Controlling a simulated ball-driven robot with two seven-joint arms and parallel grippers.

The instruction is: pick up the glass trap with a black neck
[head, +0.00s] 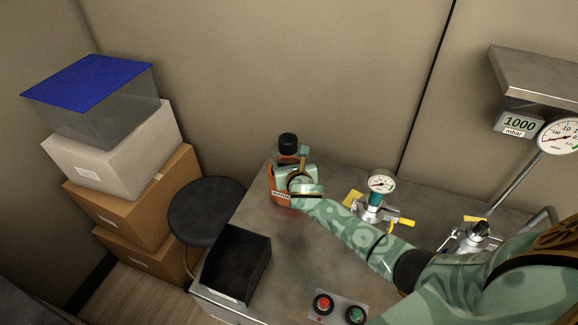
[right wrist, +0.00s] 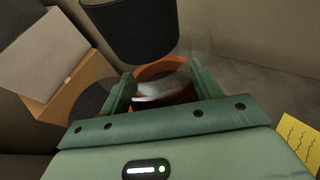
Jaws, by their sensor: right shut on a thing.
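The glass trap (head: 279,187) has a black neck on top, a clear upper part and an orange lower part with a dark label. It is upright at the back left corner of the grey bench (head: 300,245). I cannot tell whether its base touches the bench. My right gripper (head: 290,180) is shut on its body, below the neck, and hides part of it. In the right wrist view the black neck (right wrist: 143,30) rises beyond the fingers, and the trap's orange part shows between them. My left gripper is not in view.
A black open bin (head: 235,263) stands at the bench's left edge. A gauge with a valve (head: 379,187) is right of the trap, and a red-and-green button panel (head: 339,307) is at the front. A stool (head: 206,210) and stacked boxes (head: 150,190) are left of the bench.

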